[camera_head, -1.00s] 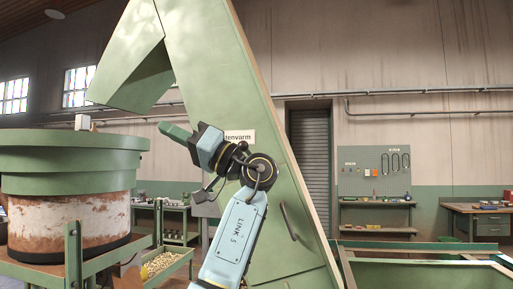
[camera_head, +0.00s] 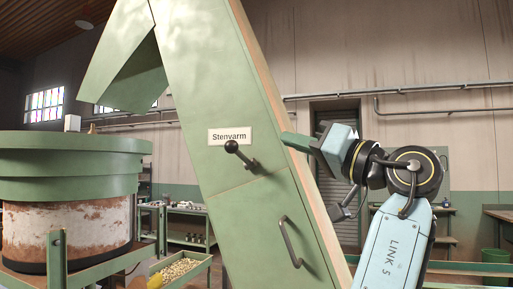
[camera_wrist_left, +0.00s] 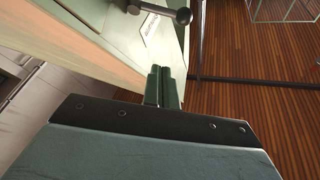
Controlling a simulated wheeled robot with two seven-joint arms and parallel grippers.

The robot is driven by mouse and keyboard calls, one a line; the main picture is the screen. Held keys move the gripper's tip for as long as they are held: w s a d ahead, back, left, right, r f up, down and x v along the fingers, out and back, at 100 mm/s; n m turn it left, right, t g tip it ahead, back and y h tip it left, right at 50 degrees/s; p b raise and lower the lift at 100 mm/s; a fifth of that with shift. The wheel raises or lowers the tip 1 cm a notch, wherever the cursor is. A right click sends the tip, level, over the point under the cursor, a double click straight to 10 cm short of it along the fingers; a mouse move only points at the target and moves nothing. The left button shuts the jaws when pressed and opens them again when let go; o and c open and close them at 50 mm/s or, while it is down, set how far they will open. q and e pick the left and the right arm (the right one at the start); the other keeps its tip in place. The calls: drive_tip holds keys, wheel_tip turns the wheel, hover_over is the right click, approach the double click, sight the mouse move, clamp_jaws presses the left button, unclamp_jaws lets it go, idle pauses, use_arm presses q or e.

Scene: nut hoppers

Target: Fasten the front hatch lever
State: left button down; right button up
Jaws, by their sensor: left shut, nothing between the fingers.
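The hatch lever (camera_head: 241,154) is a short dark metal arm with a black ball knob, on the green sloping housing just below the "Stenvarm" label. Its knob end points up and left from its pivot. It also shows at the top of the left wrist view (camera_wrist_left: 160,11). Below it, under a seam, is the hatch panel (camera_head: 255,225) with a dark bar handle (camera_head: 289,241). My left gripper (camera_head: 284,139) is by the housing's right edge, right of the lever and apart from it. Its green fingers (camera_wrist_left: 164,82) are together and empty. My right gripper is out of view.
A large green-rimmed round hopper (camera_head: 68,165) stands at the left. A green tray of nuts (camera_head: 180,269) sits low between it and the housing. The housing's edge (camera_head: 265,70) slopes down right, close to my left wrist. A shuttered doorway (camera_head: 334,120) is behind.

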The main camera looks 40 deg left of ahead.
sight(241, 155)
use_arm(q)
drive_tip(key=p+x, duration=0.1)
drive_tip(key=x, duration=0.4)
drive_tip(key=shift+s+a+r, duration=0.1)
drive_tip(key=shift+s+a, duration=0.05)
drive_tip(key=shift+a, duration=0.15)
drive_tip(key=p+x, duration=0.1)
drive_tip(key=x, duration=0.2)
drive_tip(key=shift+a+r, duration=0.1)
drive_tip(key=shift+a, duration=0.2)
drive_tip(key=shift+a+p, duration=0.35)
drive_tip(key=shift+a, duration=0.25)
drive_tip(key=shift+s+d+f, duration=0.1)
drive_tip(key=shift+s+f, duration=0.1)
drive_tip(key=shift+f, duration=0.35)
drive_tip(key=shift+s+d+f, duration=0.1)
drive_tip(key=shift+s+f, duration=0.1)
drive_tip(key=shift+f, duration=0.4)
drive_tip(key=shift+s+f, duration=0.35)
drive_tip(key=shift+f, duration=0.25)
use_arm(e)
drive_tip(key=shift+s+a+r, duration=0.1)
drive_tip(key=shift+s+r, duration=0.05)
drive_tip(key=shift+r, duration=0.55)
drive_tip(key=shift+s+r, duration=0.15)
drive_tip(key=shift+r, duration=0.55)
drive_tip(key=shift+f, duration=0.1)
